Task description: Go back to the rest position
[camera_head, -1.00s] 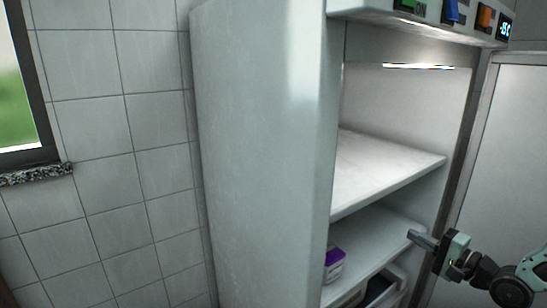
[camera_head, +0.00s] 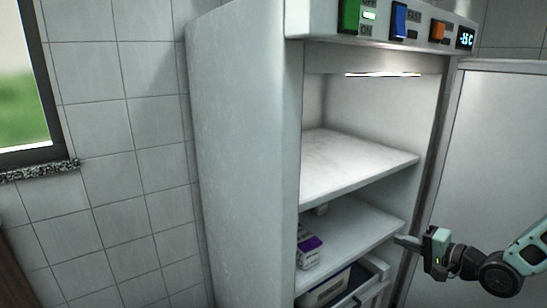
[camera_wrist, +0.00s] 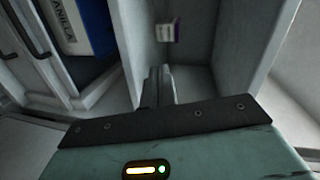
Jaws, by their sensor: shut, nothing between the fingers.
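My gripper (camera_head: 404,241) is at the lower right of the head view, in front of the right side of the open freezer (camera_head: 243,150). Its fingers are together and hold nothing. They point left toward the lower shelf (camera_head: 352,232). In the wrist view the shut fingers (camera_wrist: 159,88) point into the freezer, with a shelf compartment ahead of them.
A small white and purple box (camera_head: 309,251) lies on the lower shelf; it also shows in the wrist view (camera_wrist: 168,32). Below is an open drawer (camera_head: 352,297) holding a blue tub labelled "ANILLA" (camera_wrist: 82,27). The upper shelf (camera_head: 350,165) is bare. The open door (camera_head: 490,150) stands at right.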

